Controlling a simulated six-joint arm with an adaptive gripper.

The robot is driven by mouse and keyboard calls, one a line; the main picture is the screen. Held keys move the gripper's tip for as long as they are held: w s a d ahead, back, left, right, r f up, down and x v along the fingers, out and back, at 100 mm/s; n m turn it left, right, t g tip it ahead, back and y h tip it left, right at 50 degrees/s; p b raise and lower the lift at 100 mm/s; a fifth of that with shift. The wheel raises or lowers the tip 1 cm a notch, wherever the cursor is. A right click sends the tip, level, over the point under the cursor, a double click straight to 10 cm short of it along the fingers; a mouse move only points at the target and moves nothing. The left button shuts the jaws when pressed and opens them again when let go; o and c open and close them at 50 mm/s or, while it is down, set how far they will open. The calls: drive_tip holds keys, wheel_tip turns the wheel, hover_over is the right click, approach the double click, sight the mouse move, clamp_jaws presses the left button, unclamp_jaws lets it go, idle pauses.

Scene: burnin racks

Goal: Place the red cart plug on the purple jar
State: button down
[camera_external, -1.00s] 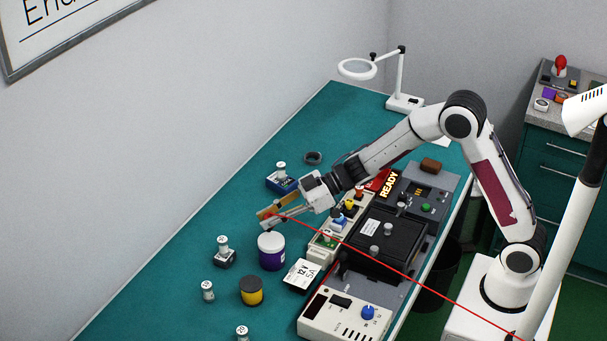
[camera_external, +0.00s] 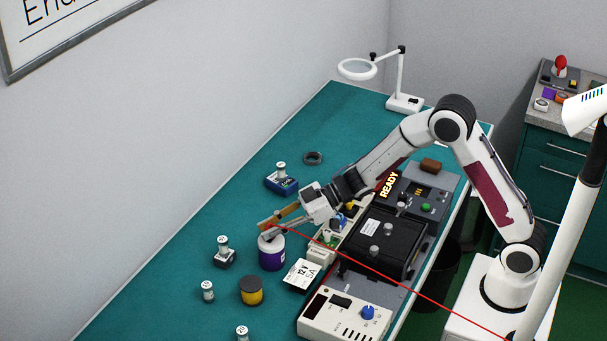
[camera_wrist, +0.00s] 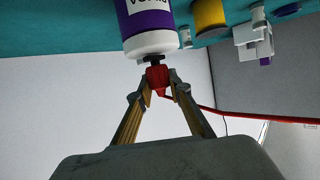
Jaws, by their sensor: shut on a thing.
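The purple jar (camera_external: 271,254), with a white lid, stands upright on the teal bench in the external view. In the wrist view, where the scene appears upside down, the jar (camera_wrist: 148,22) is directly ahead of the fingertips. My gripper (camera_wrist: 159,82) is shut on the red cart plug (camera_wrist: 157,77), a small red block with a dark end, and its red cable runs off to the right. The plug's dark end is at the jar's white lid; I cannot tell whether they touch.
A yellow jar with a dark lid (camera_external: 251,291) stands left of the purple jar. Several small weights stand around, one on a blue box (camera_external: 282,185). A white card (camera_external: 302,275) and an instrument with a blue knob (camera_external: 345,317) are to the right. The red cable (camera_external: 400,275) crosses the bench.

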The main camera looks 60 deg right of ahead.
drive_tip(key=shift+f, duration=0.1)
drive_tip(key=c, duration=1.8)
unclamp_jaws()
drive_tip(key=shift+c, duration=0.2)
drive_tip(key=shift+s+d+r, duration=0.4)
drive_tip(key=shift+d, duration=0.1)
drive_tip(key=v, duration=1)
drive_tip(key=shift+s+d, duration=0.2)
drive_tip(key=shift+s, duration=0.05)
